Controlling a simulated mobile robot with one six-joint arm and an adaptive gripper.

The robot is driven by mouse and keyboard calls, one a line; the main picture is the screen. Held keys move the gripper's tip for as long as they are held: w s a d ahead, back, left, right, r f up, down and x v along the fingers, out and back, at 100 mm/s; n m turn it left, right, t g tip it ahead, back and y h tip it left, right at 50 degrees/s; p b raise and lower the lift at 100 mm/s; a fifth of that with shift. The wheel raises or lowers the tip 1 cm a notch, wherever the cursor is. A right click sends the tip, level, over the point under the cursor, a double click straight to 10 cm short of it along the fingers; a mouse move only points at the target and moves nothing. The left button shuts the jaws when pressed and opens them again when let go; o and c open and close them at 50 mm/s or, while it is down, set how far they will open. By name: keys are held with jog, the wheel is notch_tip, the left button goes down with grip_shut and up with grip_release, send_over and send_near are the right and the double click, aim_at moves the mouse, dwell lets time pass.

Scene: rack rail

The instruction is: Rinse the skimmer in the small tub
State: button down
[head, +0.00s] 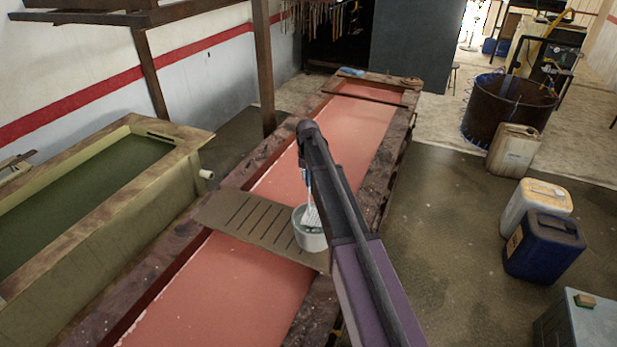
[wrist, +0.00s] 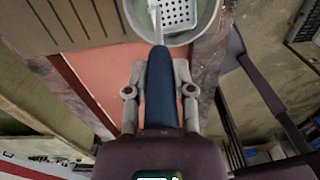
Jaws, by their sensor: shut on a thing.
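The small tub (head: 311,237) is a round, pale grey-white container on the right end of a slatted board. It also shows at the top of the wrist view (wrist: 182,38). The skimmer's perforated pale head (wrist: 180,14) is inside the tub's outline in the wrist view; whether it touches the bottom is unclear. In the head view the skimmer (head: 311,211) slants down into the tub. My gripper (wrist: 160,85) is shut on the skimmer's dark blue handle (wrist: 161,88). In the head view my arm hides part of the gripper.
The slatted board (head: 240,216) bridges a long trough of pinkish-red liquid (head: 220,295). A concrete tank of green liquid (head: 90,185) stands at left. A wooden post (head: 264,70) rises behind the trough. Canisters (head: 541,246) stand on the floor at right.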

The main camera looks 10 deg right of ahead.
jog(key=shift+r+p, duration=0.6)
jog(key=shift+r, duration=0.2)
jog(key=shift+d, duration=0.1)
dwell(0.8)
jog(key=s+d, duration=0.7)
jog(key=d, duration=0.4)
jog(key=s+d, duration=0.8)
jog(key=d, duration=0.3)
dwell(0.7)
jog(key=shift+d+f, duration=0.1)
dwell(0.4)
